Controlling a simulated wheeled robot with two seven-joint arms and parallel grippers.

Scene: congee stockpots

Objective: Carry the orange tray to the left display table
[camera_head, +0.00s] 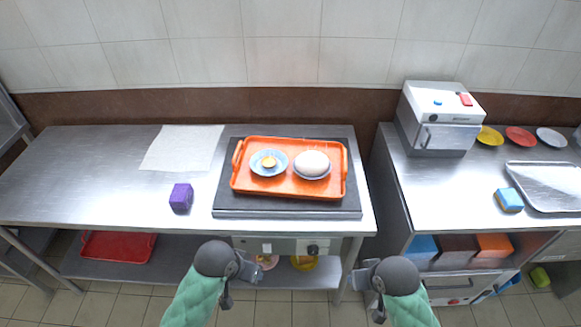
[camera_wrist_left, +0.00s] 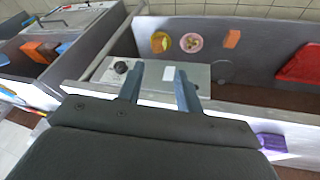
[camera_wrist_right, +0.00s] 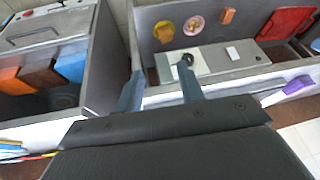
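The orange tray (camera_head: 291,188) lies flat on a dark griddle plate (camera_head: 285,212) on the steel table (camera_head: 110,200). It has a raised handle at its left end and one at its right end. A light blue bowl with something yellow (camera_head: 268,163) and a bowl with a white rounded item (camera_head: 312,164) stand on it. My left gripper (camera_head: 252,268) is in front of the table edge, below and apart from the tray; its fingers stand apart and empty in the left wrist view (camera_wrist_left: 160,85). My right gripper (camera_head: 358,278) is also in front of the table, open and empty in the right wrist view (camera_wrist_right: 158,90).
A purple block (camera_head: 181,197) and a white sheet (camera_head: 183,148) lie left of the griddle. A steel machine (camera_head: 438,120), a blue block (camera_head: 509,200), several plates and a silver tray (camera_head: 550,185) are on the right counter. A red tray (camera_head: 118,246) is on the lower shelf.

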